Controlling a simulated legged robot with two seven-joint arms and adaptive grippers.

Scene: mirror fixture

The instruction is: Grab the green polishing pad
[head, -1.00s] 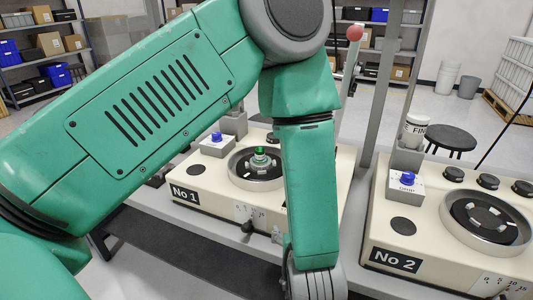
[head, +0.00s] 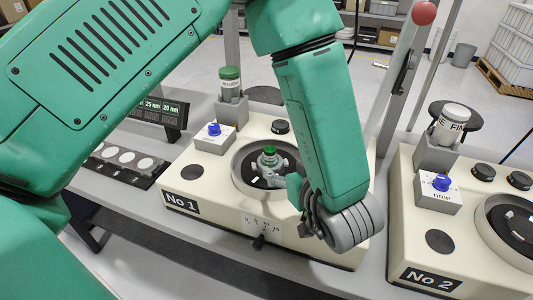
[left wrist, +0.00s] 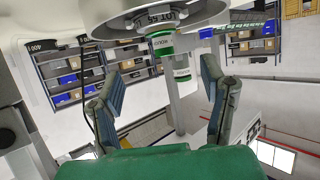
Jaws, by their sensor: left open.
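A small piece with a green top (head: 269,152) and grey base stands in the round bowl (head: 240,185) of the cream machine No 1 (head: 200,178). It is the likely green pad. My left gripper (head: 284,184) is open at the bowl's right side, close beside the piece; the head view does not show whether they touch. In the left wrist view my open fingers (left wrist: 167,72) stand wide apart. White, green-banded cylinders (left wrist: 163,42) show between and beyond them, with no visible grip on either. My right gripper is not in view.
A green-and-white bottle (head: 230,82) stands in a grey holder behind the bowl. Machine No 2 (head: 410,215) stands at right. A red-ball lever (head: 424,13) rises between the machines.

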